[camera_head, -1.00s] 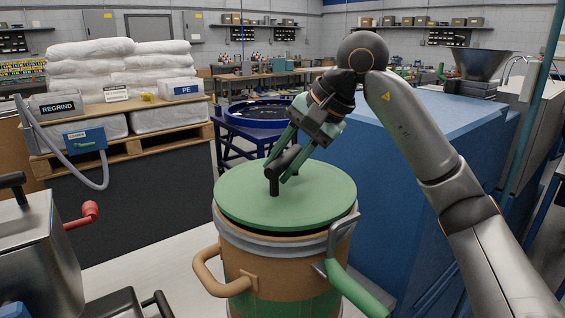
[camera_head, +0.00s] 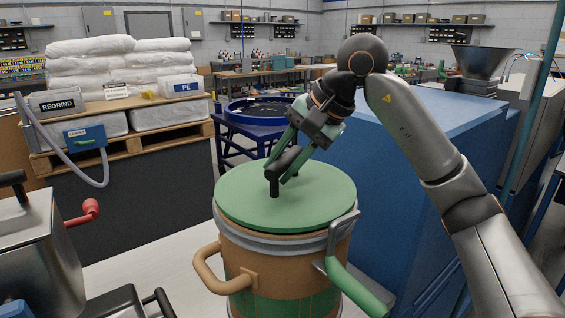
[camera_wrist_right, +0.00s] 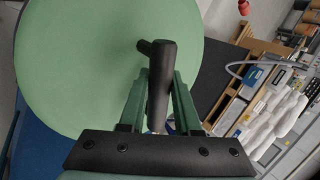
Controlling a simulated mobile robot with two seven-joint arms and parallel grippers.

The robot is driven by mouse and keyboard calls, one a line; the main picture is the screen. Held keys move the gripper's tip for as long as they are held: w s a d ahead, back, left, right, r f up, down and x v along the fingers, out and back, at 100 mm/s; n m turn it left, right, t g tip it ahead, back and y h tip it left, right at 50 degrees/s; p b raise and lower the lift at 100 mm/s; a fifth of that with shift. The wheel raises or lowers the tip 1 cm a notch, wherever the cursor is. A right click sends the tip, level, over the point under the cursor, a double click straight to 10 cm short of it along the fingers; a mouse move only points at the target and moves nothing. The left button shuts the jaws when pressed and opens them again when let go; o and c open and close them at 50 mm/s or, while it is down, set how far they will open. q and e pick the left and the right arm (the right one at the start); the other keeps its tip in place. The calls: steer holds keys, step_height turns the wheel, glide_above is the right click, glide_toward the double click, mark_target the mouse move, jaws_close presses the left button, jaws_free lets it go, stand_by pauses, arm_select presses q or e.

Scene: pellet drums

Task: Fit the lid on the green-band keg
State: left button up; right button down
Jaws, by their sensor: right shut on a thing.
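The green lid (camera_head: 310,200) lies over the mouth of the brown keg (camera_head: 240,254) in the head view. The keg has a green band (camera_head: 275,302) low on its side and a grey ring (camera_head: 265,243) around its top. I cannot tell whether the lid is fully seated. My right gripper (camera_head: 282,165) is shut on the black lid handle (camera_head: 274,184). In the right wrist view the handle (camera_wrist_right: 160,85) stands between the two green fingers, with the lid (camera_wrist_right: 95,60) behind it. My left gripper is not in view.
A brown side handle (camera_head: 207,272) and a green-gripped lever (camera_head: 355,285) stick out from the keg. A large blue box (camera_head: 420,150) stands to the right. A pallet with white sacks (camera_head: 90,70) is at left. A metal machine with a red-knobbed crank (camera_head: 90,208) is at front left.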

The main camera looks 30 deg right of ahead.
steer(key=shift+f, duration=0.3)
stand_by(0.4)
steer(key=c, duration=0.5)
jaws_free()
steer(key=o, duration=0.4)
steer(key=shift+f, duration=0.1)
steer(key=shift+o, duration=0.3)
steer(key=shift+s+f, duration=0.1)
